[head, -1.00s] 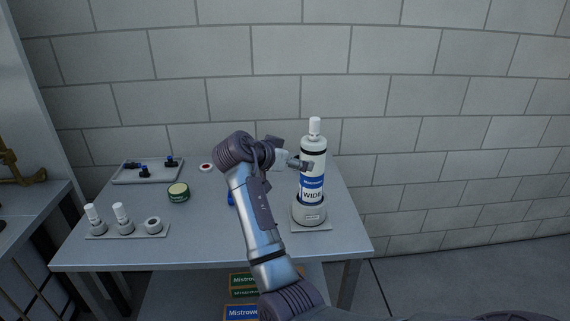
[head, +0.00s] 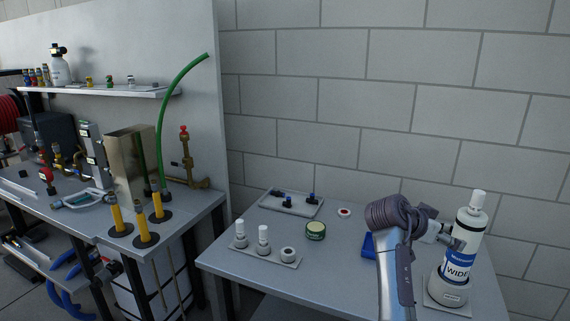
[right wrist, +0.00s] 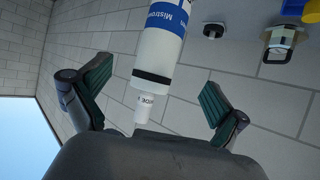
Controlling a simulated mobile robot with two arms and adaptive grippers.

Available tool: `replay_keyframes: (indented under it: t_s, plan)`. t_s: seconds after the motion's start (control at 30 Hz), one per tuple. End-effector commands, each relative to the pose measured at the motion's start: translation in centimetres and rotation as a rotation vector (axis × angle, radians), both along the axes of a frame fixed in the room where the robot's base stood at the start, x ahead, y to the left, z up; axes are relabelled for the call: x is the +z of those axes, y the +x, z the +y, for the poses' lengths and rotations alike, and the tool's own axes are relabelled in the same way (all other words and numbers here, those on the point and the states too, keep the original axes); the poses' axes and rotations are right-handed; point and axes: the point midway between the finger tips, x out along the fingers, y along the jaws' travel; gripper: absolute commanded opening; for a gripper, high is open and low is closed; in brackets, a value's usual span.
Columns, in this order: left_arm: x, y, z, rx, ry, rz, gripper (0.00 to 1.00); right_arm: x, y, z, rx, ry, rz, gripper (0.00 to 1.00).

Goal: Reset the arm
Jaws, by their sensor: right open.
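My right gripper (head: 450,240) is at the upper body of the white membrane tube (head: 462,251), which has a blue band reading "WIDE" and a white cap. The tube stands upright on a grey base (head: 447,291) at the right of the table. In the right wrist view the gripper (right wrist: 157,75) is open, its two dark green pads spread apart on either side of the tube (right wrist: 158,50). I see a gap between the pads and the tube there; exact contact is unclear. My left gripper is not in view.
The grey table (head: 330,275) also holds a tray (head: 268,205) with dark fittings, a green-labelled tin (head: 315,231), a strip (head: 285,263) with small white-capped pieces, and a blue item (head: 368,246) partly behind my arm. A bench (head: 85,222) with pipes stands left.

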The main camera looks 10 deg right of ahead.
Motion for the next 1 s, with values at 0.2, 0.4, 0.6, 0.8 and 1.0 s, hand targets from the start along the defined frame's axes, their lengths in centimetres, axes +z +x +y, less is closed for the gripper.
replay_keyframes:
  t_s: [0.2,0.4,0.6,0.8,1.0]
  plan:
    - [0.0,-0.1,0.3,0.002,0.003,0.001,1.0,-10.3,-4.8,2.5,0.22,0.054,0.188,0.98]
    - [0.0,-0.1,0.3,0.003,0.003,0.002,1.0,-19.4,-12.4,7.8,0.554,0.136,0.401,0.98]
    - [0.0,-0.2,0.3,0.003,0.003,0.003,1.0,-24.5,-20.8,13.8,0.875,0.234,0.563,0.98]
    - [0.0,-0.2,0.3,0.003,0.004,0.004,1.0,-26.0,-26.7,17.9,1.081,0.309,0.643,0.98]
    - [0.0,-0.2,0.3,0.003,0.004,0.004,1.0,-26.3,-31.4,21.1,1.24,0.374,0.69,0.98]
